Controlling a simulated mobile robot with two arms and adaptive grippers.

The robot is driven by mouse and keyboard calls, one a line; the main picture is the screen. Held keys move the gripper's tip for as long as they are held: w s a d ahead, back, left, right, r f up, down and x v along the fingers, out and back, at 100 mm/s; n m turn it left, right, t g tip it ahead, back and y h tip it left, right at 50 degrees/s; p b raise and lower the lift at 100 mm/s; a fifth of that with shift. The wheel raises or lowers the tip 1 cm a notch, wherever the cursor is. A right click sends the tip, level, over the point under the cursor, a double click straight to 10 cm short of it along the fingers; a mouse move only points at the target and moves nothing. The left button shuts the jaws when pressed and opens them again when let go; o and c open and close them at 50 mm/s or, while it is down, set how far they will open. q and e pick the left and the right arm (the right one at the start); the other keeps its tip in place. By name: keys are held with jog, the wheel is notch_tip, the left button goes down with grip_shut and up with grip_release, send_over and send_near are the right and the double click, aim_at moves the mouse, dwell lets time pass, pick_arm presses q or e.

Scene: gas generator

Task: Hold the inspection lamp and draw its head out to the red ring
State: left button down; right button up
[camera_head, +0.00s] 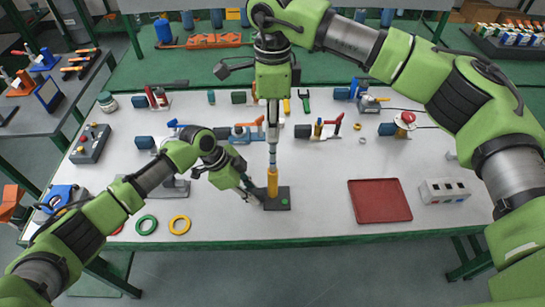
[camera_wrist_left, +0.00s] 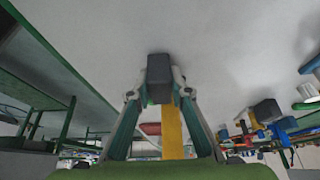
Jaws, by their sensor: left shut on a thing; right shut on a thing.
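The inspection lamp (camera_head: 272,182) stands upright near the table's front middle, with a yellow body and a narrower grey-blue upper part (camera_head: 272,157). A dark plate with a green dot (camera_head: 285,201) lies at its foot. My left gripper (camera_head: 262,191) is shut on the lamp low down, from the left. In the left wrist view, its fingertips (camera_wrist_left: 158,88) flank a dark grey block, with the yellow body (camera_wrist_left: 172,130) below it in the picture. My right gripper (camera_head: 272,138) is above, pointing down, shut on the lamp's upper part. I cannot make out a red ring on the lamp.
A red tray (camera_head: 380,201) and a grey switch box (camera_head: 444,191) lie to the right. A green ring (camera_head: 146,225) and a yellow ring (camera_head: 180,225) lie at the front left. Several tools and fixtures stand behind. The table between lamp and tray is clear.

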jog(key=o, duration=0.5)
jog(key=shift+r, duration=0.3)
jog(key=shift+c, duration=0.2)
jog(key=o, duration=0.5)
jog(key=shift+o, duration=0.2)
jog(key=shift+f, duration=0.1)
jog(key=shift+r, duration=3.5)
jog(key=shift+d, duration=0.1)
jog(key=shift+c, duration=0.5)
